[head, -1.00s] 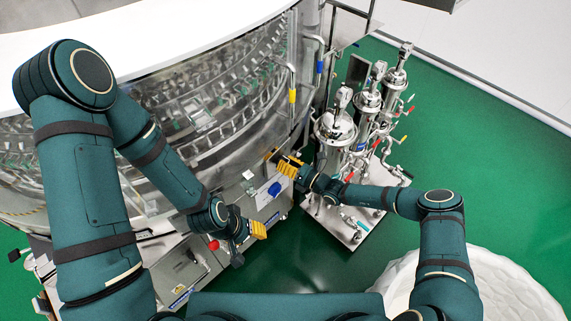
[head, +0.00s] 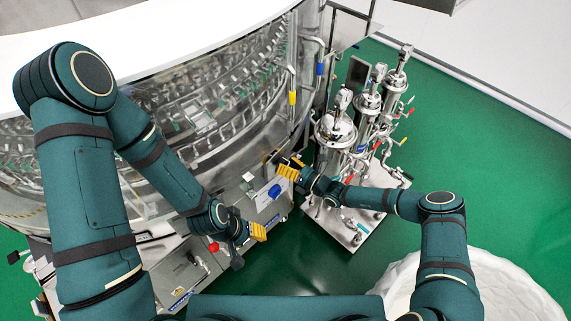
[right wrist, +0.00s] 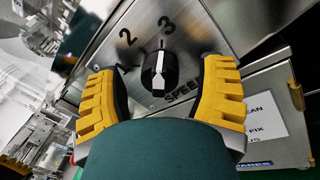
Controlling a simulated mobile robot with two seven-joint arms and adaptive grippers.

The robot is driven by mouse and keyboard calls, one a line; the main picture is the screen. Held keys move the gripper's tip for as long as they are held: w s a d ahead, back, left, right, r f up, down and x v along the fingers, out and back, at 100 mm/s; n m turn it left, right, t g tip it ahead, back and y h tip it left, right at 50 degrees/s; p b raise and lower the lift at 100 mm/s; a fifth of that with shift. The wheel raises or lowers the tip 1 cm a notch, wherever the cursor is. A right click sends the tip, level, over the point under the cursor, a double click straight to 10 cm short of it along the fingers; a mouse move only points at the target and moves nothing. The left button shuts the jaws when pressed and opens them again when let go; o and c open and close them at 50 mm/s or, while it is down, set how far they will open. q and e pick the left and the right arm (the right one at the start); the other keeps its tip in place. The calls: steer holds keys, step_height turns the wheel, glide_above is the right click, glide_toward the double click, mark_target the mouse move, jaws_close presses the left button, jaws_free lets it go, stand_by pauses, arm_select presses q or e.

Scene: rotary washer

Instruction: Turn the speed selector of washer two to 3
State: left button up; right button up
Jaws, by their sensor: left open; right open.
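The speed selector (right wrist: 159,72) is a round black knob with a white stripe, on a metal panel marked 1, 2, 3 and SPEED in the right wrist view. The stripe's upper end points roughly at the 3. My right gripper (right wrist: 162,76) is open, with one yellow finger on each side of the knob and visible gaps between. In the head view my right gripper (head: 285,168) is at the washer's front panel and hides the selector. My left gripper (head: 254,231) is open and empty, low in front of the machine.
A blue knob (head: 275,191) and a red button (head: 213,246) are on the machine front. Steel filter housings (head: 335,128) stand on a cart to the right. A white rounded tub (head: 500,285) is at lower right. Green floor is clear between.

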steer(key=v, duration=1.1)
steer(key=shift+s+d, duration=0.2)
steer(key=shift+d, duration=0.1)
steer(key=s+a+f+n+g+h, duration=0.1)
steer(key=s+a+n+g+h, duration=0.1)
steer(key=s+a+n+g, duration=0.4)
steer(key=s+a+n+g+h, duration=0.1)
steer(key=s+n+g, duration=0.4)
steer(key=s+n, duration=0.2)
steer(key=s+d+r+n+t+h, duration=0.2)
steer(key=s+d+r+n+h, duration=0.4)
steer(key=n, duration=1.1)
steer(key=s+d+h, duration=0.1)
steer(key=s+h, duration=0.1)
steer(key=shift+r+h, duration=0.3)
steer(key=shift+r, duration=0.1)
steer(key=shift+d, duration=0.15)
steer(key=c, duration=0.4)
steer(key=shift+s, duration=0.15)
